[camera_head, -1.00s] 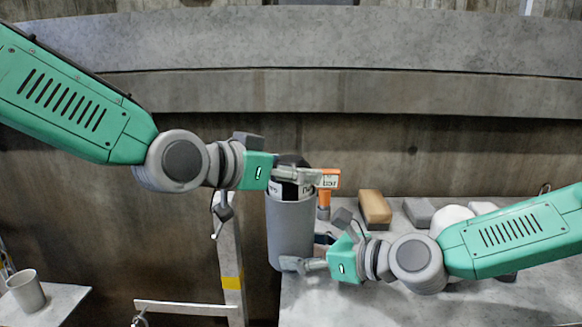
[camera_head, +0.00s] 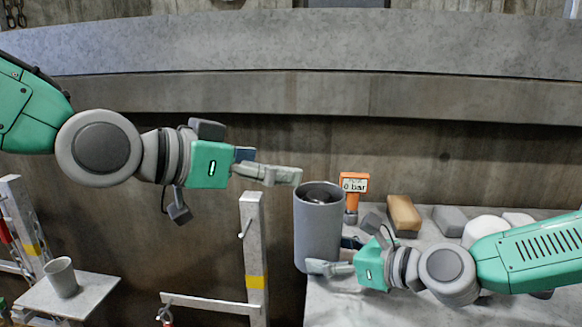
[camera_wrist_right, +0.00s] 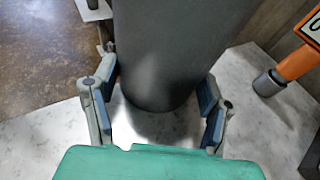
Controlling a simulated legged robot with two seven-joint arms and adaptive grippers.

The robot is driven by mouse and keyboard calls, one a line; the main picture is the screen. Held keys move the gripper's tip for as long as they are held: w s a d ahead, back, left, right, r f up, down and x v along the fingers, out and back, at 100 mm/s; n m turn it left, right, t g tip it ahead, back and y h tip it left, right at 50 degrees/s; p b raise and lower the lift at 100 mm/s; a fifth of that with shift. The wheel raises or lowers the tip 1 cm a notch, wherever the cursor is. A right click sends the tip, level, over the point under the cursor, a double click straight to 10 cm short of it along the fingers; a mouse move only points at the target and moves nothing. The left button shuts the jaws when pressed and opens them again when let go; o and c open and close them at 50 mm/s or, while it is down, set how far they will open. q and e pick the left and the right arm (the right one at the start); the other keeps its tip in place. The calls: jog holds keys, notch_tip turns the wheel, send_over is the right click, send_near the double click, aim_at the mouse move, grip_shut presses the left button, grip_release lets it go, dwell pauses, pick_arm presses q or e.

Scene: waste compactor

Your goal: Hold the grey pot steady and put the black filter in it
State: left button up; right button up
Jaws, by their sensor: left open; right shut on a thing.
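The grey pot (camera_head: 318,235) is a tall upright cylinder at the table's left edge; it also fills the upper middle of the right wrist view (camera_wrist_right: 170,45). My right gripper (camera_head: 325,267) is shut on the pot low down, with one finger on each side in the right wrist view (camera_wrist_right: 157,85). The black filter (camera_head: 320,193) appears to be down inside the pot. Only a dark top with a small light detail shows through the mouth; the rest is hidden. My left gripper (camera_head: 270,174) is open and empty, just left of the pot's rim and slightly above it.
An orange gauge (camera_head: 354,184) reading 0 bar stands right behind the pot. A brown block (camera_head: 404,215), a grey block (camera_head: 449,220) and a white rounded thing (camera_head: 485,230) lie further right on the table. A small grey cup (camera_head: 61,277) stands on a shelf at far left.

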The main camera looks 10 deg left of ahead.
dwell(0.4)
jog(key=o, duration=0.9)
jog(key=shift+o, duration=0.2)
